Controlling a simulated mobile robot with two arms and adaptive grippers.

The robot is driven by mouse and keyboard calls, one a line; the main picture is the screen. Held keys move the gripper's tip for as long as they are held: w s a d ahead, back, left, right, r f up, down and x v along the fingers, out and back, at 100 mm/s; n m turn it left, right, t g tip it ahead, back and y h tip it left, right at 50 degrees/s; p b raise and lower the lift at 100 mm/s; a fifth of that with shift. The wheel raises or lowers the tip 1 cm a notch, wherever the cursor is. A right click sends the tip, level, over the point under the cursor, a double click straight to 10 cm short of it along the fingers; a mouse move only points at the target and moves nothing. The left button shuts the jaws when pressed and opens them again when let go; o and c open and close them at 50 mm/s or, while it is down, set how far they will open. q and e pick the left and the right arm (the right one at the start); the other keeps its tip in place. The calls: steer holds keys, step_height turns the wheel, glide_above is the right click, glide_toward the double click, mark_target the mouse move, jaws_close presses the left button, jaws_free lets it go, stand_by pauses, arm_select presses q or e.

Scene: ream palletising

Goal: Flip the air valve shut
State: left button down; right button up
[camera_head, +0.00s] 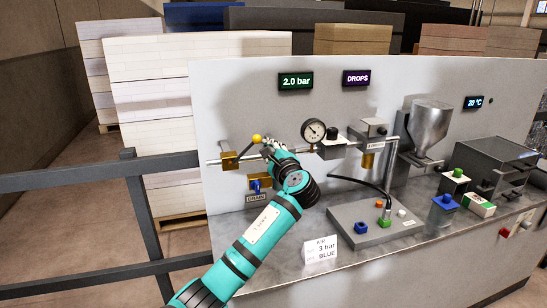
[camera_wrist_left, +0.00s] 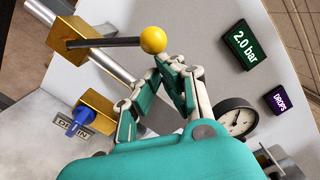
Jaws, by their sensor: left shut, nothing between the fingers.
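The air valve is a brass block (camera_head: 229,161) on a horizontal pipe at the left of the panel. Its dark lever slants up and to the right, at an angle to the pipe, and ends in a yellow ball (camera_head: 256,139). In the left wrist view, the brass block (camera_wrist_left: 68,40) is at upper left and the yellow ball (camera_wrist_left: 153,40) at top centre. My left gripper (camera_head: 268,146) is shut and empty, just right of the ball. Its fingertips (camera_wrist_left: 165,62) appear close below the ball; I cannot tell whether they touch. My right gripper is out of view.
A blue-handled drain valve (camera_head: 260,184) sits below the pipe. A round gauge (camera_head: 313,131) is to the right of my gripper. A green display (camera_head: 296,81) reads 2.0 bar. A card (camera_head: 322,248) reading 3 bar BLUE stands on the bench. A dark rail (camera_head: 70,176) runs at left.

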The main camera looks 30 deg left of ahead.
mark_target(256, 136)
arm_select(q)
steer(key=s+r+n, duration=0.1)
steer(key=n, duration=0.1)
steer(key=s+a+r+n, duration=0.2)
steer(key=r+n, duration=0.1)
steer(key=shift+a+r+n+g, duration=0.1)
steer(key=shift+a+n+g, duration=0.15)
steer(key=shift+n+g, duration=0.05)
steer(key=shift+s+a+r+n, duration=0.35)
steer(key=shift+s+a+n, duration=0.2)
steer(key=shift+n, duration=0.25)
steer(key=shift+s+a+r+n, duration=0.4)
steer(key=shift+s+n, duration=0.2)
steer(key=shift+n, duration=0.2)
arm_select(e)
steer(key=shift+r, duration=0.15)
arm_select(q)
steer(key=shift+a, duration=0.1)
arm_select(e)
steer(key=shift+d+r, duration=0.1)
